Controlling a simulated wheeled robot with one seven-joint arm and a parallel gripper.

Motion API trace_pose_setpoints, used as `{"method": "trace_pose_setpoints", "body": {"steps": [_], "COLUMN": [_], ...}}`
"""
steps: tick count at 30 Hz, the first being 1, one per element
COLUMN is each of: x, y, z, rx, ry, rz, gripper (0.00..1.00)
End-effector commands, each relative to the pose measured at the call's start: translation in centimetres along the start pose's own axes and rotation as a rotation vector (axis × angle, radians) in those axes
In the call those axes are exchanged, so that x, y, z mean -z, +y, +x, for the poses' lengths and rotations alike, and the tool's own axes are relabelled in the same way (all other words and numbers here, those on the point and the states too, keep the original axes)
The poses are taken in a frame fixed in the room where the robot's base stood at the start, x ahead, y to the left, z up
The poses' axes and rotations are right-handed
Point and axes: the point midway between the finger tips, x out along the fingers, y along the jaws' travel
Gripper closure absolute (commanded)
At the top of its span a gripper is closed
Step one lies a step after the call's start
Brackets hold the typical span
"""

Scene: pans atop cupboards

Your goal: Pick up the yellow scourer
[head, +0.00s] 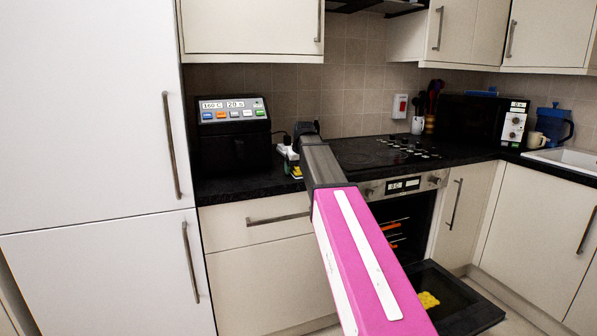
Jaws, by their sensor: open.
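A small yellow thing with a dark part (297,172) lies on the black counter's front edge, left of the hob. A textured yellow piece (428,300) lies on the lowered oven door. Both are small, and I cannot tell for sure which is the scourer. My pink and grey arm reaches from the bottom up to the counter. My gripper (306,130) is at its far end, above and close to the yellow thing on the counter. It is open; its fingertips are largely hidden by the arm. I see nothing held.
A black appliance with a button panel (233,135) stands left of my gripper. Small white items (288,152) stand beside my gripper. The hob (385,152) is to the right. The oven door (462,303) hangs open. A microwave (470,118) stands further right.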

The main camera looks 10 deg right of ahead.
Motion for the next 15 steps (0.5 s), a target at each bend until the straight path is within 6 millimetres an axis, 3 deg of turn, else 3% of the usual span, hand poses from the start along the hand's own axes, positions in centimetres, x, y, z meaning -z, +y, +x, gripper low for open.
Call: {"method": "trace_pose_setpoints", "body": {"steps": [5,10,15], "x": [0.00,-0.01,0.00], "y": [-0.01,0.00,0.00], "z": [0.01,0.00,-0.01], "rx": [0.000,0.000,0.000], "ry": [0.000,0.000,0.000], "rz": [0.000,0.000,0.000], "gripper": [0.17,0.69,0.76]}}
